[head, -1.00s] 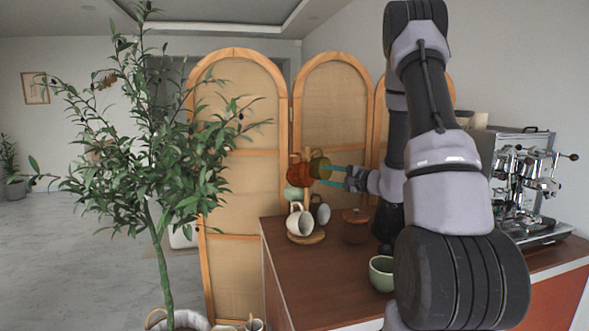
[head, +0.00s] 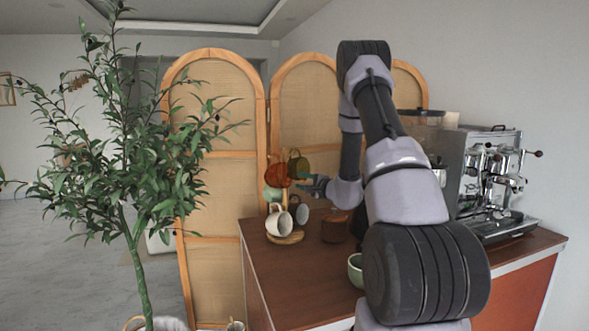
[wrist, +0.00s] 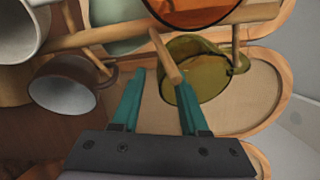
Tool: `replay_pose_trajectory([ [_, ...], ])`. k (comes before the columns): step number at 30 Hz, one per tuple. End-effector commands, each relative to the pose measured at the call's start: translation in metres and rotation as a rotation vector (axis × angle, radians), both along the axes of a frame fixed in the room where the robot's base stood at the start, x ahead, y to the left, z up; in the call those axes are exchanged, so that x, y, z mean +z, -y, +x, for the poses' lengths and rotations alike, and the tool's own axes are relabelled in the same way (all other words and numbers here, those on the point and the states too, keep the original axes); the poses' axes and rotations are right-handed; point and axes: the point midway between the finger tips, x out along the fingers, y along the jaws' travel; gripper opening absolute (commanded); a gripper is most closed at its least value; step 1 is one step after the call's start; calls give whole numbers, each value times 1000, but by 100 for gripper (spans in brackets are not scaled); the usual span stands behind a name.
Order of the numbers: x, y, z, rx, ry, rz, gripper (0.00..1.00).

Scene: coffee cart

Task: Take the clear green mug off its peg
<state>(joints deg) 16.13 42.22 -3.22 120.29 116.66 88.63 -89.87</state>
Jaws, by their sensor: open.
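The clear green mug (head: 298,168) is olive-tinted and see-through. It hangs on the upper right of a wooden mug tree; in the wrist view the mug (wrist: 204,62) shows at upper right, its handle by a wooden post. My gripper (wrist: 160,80) is open and empty, with teal fingers pointing up the picture. The right fingertip overlaps the mug's left edge; I cannot tell if they touch. A bare peg end (wrist: 165,60) shows between and beyond the fingertips. In the head view my gripper (head: 305,181) is just below the mug.
A clear orange mug (head: 276,175) hangs close to the left of the green one. A brown canister (head: 335,227) and green cup (head: 355,270) stand on the counter.

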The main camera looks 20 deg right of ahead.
Motion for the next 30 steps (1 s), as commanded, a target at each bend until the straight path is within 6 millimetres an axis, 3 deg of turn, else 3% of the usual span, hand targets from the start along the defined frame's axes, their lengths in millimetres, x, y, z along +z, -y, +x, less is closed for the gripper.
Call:
replay_pose_trajectory([
  [5, -2, -7, 19, 2, -1, 0, 44],
  [12, -1, -7, 21, 1, -1, 0, 44],
  [13, -1, -7, 21, 1, -1, 0, 40],
  [16, -1, -7, 21, 1, -1, 0, 2],
  [17, -1, -7, 21, 1, -1, 0, 0],
  [30, -2, -6, 21, 0, -2, 0, 0],
])
